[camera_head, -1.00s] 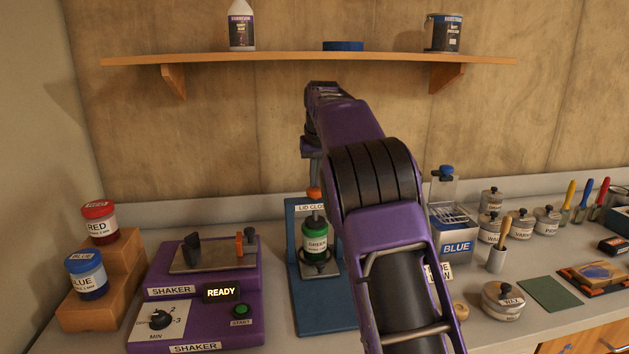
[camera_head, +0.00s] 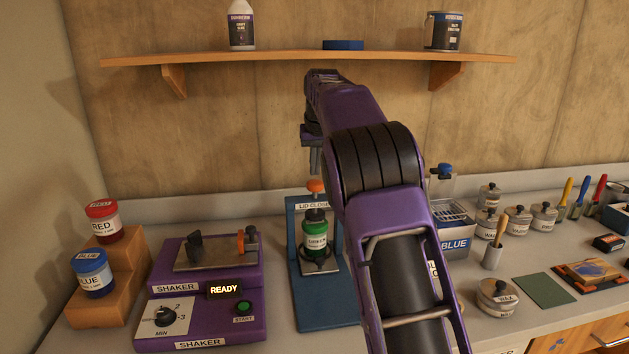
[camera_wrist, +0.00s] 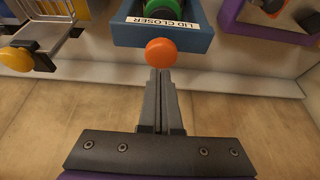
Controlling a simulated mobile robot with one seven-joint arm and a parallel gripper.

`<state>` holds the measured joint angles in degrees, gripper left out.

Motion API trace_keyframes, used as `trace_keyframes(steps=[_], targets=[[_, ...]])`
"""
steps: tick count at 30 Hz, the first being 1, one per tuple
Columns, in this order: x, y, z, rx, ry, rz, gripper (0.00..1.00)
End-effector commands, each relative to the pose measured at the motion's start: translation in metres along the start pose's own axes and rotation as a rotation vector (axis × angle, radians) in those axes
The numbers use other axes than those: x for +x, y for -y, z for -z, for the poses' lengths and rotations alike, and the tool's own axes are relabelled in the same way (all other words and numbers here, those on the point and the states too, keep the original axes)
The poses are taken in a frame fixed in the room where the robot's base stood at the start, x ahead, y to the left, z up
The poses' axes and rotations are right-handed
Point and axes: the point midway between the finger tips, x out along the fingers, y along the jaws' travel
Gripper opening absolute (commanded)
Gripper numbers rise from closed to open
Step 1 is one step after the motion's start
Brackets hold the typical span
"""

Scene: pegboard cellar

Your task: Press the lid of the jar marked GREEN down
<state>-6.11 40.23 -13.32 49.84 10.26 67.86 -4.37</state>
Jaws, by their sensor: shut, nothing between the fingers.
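The green jar (camera_head: 314,240) stands upright in the blue lid closer (camera_head: 330,300), under its plunger. Its label is too small to read clearly now. An orange knob (camera_head: 315,186) tops the closer; it also shows in the wrist view (camera_wrist: 161,52), with part of the green jar (camera_wrist: 160,5) beyond it. My gripper (camera_head: 315,166) is shut and empty, pointing down just above the knob with a small apparent gap. In the wrist view its closed fingertips (camera_wrist: 160,74) line up with the knob. How the lid sits on the jar is hard to tell.
A purple shaker (camera_head: 205,318) reading READY stands to the left, with red (camera_head: 103,222) and blue (camera_head: 92,274) jars on wooden steps (camera_head: 125,262). Lidded tins and brushes are at the right. A wooden shelf (camera_head: 270,58) spans above my arm.

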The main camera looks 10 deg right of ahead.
Motion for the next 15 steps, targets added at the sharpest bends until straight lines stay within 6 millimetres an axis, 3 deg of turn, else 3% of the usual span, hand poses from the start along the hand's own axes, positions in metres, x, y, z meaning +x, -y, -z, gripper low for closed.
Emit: trace_keyframes(steps=[6, 15], targets=[[-0.024, 0.000, 0.010, 0.000, -0.001, 0.000, 0.00], [-0.042, -0.001, 0.018, 0.001, -0.001, -0.001, 0.00]])
